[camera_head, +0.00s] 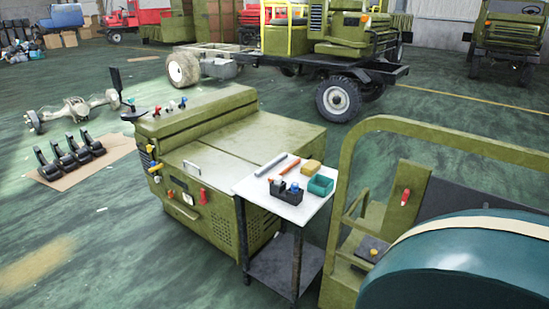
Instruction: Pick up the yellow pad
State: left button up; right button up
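The yellow pad (312,167) is a small yellow-brown block. It lies near the far right edge of the white top of a small cart (255,184), just behind a teal open box (320,185). Nothing covers the pad. Neither of my grippers shows in the head view.
The cart top also holds a grey rod (271,163), an orange tool (286,168) and a black holder (287,194). A green machine cabinet (212,145) stands close on the left. A green frame (345,170) and large teal drum (470,265) are at right. Open floor lies front left.

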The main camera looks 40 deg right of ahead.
aim_at(311, 167)
jog(key=i+z, duration=0.3)
jog(key=i, duration=0.15)
jog(key=i+j+z, duration=0.6)
jog(key=i, duration=0.2)
jog(key=l, duration=0.1)
